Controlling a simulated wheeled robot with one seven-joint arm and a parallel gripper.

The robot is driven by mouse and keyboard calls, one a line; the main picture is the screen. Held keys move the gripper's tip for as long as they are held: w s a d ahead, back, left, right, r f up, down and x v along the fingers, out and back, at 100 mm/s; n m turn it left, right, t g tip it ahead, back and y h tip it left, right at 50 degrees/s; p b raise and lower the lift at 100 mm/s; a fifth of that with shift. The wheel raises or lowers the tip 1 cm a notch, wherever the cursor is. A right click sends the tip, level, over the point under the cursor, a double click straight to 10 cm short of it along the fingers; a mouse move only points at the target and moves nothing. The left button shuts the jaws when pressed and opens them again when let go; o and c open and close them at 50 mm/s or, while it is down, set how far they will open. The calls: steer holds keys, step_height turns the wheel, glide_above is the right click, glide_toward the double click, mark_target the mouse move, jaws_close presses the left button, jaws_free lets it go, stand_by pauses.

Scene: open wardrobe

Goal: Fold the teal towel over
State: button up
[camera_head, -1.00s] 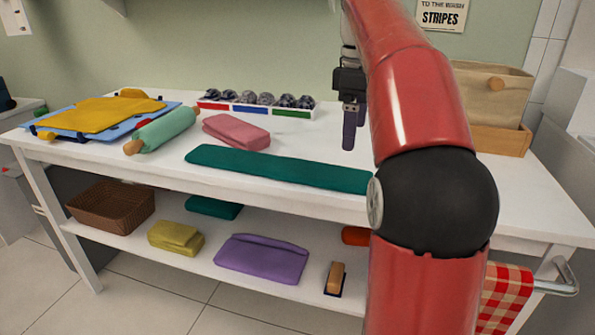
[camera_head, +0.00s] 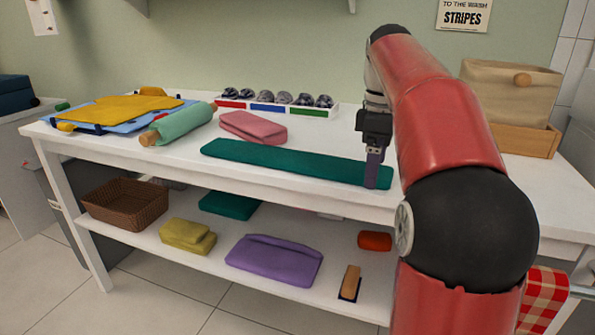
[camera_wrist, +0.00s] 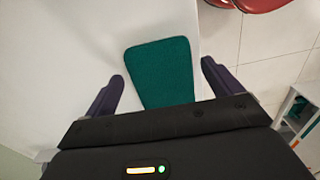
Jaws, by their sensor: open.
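The teal towel (camera_head: 285,162) lies flat as a long narrow strip along the front of the white table top. In the wrist view the towel (camera_wrist: 160,72) runs between the two spread fingers and under the gripper body. My gripper (camera_head: 373,168) points down at the towel's right end; in the wrist view my gripper (camera_wrist: 163,85) is open, with one finger on each side of the strip and a gap to it. I cannot tell whether the fingertips touch the table. The towel's right end is partly hidden behind the gripper.
A folded pink towel (camera_head: 252,127) lies behind the teal one. A rolled green bundle (camera_head: 180,124) and a yellow cloth (camera_head: 125,110) are at left. A divided tray (camera_head: 275,108) stands at the back, a fabric bin (camera_head: 510,100) at back right. Folded towels lie on the lower shelf.

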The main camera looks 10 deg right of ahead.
steer(key=shift+f, duration=0.4)
steer(key=shift+f, duration=0.2)
steer(key=c, duration=0.5)
stand_by(0.3)
